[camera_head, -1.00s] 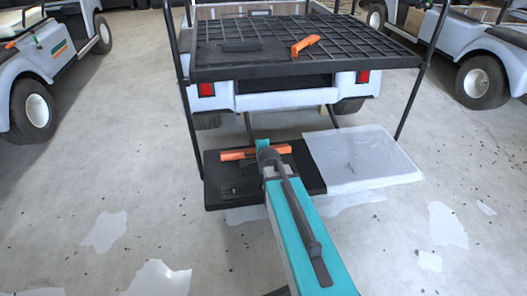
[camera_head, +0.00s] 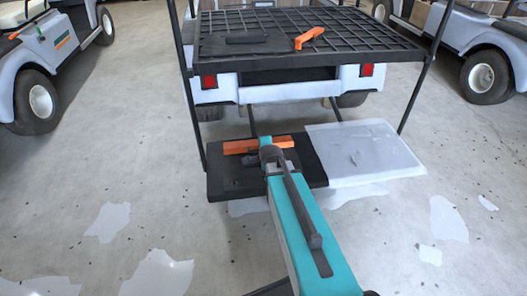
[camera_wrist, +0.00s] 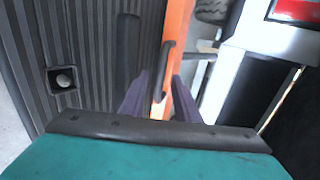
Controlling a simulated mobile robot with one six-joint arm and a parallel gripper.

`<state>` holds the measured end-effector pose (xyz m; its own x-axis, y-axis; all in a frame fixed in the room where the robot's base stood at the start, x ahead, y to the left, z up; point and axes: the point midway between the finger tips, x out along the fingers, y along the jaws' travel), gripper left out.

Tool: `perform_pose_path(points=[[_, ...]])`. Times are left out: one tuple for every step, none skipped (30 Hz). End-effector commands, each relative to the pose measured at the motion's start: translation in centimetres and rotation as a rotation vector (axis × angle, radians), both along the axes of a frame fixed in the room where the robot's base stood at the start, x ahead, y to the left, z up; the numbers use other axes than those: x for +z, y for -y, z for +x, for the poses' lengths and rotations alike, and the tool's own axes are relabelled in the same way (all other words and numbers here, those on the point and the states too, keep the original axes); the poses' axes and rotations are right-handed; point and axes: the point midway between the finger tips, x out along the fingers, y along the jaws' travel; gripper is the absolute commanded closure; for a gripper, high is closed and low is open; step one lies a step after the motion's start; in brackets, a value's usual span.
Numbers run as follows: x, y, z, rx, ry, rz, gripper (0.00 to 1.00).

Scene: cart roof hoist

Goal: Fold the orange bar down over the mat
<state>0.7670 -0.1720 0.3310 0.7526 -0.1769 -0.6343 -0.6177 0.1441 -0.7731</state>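The orange bar (camera_head: 239,147) lies across the far part of the black mat (camera_head: 228,181), on the low platform behind the cart. Part of it is hidden behind my wrist in the head view. In the wrist view the orange bar (camera_wrist: 179,45) runs upward from between the dark fingers of my gripper (camera_wrist: 161,85), beside the ribbed mat (camera_wrist: 95,50). The fingers stand apart on either side of the bar. I cannot tell whether they touch it. A dark handle-like piece (camera_wrist: 167,62) crosses the bar near the fingertips.
A black grid rack (camera_head: 350,45) with another orange piece (camera_head: 309,37) on it hangs over the cart's rear. Thin black posts (camera_head: 414,90) stand at its sides. A pale panel (camera_head: 365,155) adjoins the mat on the right. The near floor is open, with pale patches.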

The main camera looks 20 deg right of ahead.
Motion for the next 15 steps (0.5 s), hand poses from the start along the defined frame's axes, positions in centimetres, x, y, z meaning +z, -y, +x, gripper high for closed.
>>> perform_pose_path(points=[[0.0,0.1,0.0,-0.001,0.001,-0.001,0.71],[0.0,0.1,0.0,-0.001,0.001,-0.001,0.71],[0.0,0.1,0.0,-0.001,0.001,0.0,0.71],[0.1,0.1,0.0,-0.002,0.001,-0.001,0.71],[0.1,0.1,0.0,-0.002,0.001,-0.001,0.71],[0.1,0.1,-0.1,-0.002,0.001,-0.001,0.71],[0.1,0.1,-0.1,-0.002,0.001,-0.001,0.71],[0.2,0.1,-0.1,-0.002,0.002,-0.001,0.71],[0.3,0.1,-0.2,-0.002,0.002,-0.001,0.71],[0.4,0.1,-0.3,-0.002,0.002,-0.001,0.71],[0.5,0.1,-0.4,-0.002,0.002,-0.001,0.71],[0.6,0.0,-0.6,-0.002,0.002,-0.001,0.71],[0.7,0.0,-0.7,-0.002,0.002,-0.001,0.71],[0.9,0.0,-0.9,-0.002,0.002,-0.001,0.71],[1.1,-0.1,-1.2,-0.002,0.002,-0.001,0.71]])
